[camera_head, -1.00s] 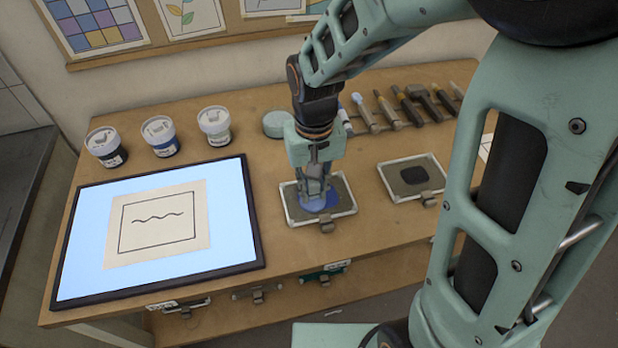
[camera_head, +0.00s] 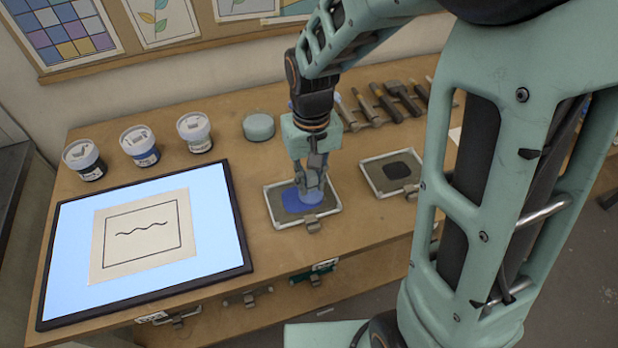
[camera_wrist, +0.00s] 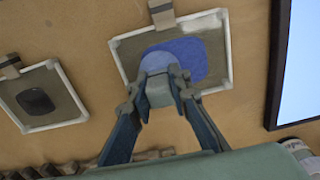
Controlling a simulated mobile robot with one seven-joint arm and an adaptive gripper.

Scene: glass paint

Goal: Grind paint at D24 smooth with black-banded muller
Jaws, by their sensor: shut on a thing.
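My gripper (camera_head: 312,182) is shut on a pale bluish glass muller (camera_wrist: 157,91), seen between the fingers in the wrist view. The muller's base rests on or just over blue paint (camera_head: 290,201) on a grey slab with a white frame (camera_head: 283,226). In the wrist view the paint (camera_wrist: 192,55) is a rounded blue patch around and beyond the muller, and the slab's frame (camera_wrist: 228,50) surrounds it. The fingers hide much of the muller; I cannot make out a black band. No D24 marking is readable.
A second framed slab with a dark patch (camera_head: 397,170) lies to the right. Lidded paint jars (camera_head: 140,146), a round green container (camera_head: 258,126) and a row of tools (camera_head: 385,103) stand behind. A lit panel (camera_head: 208,272) with a line drawing is at left.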

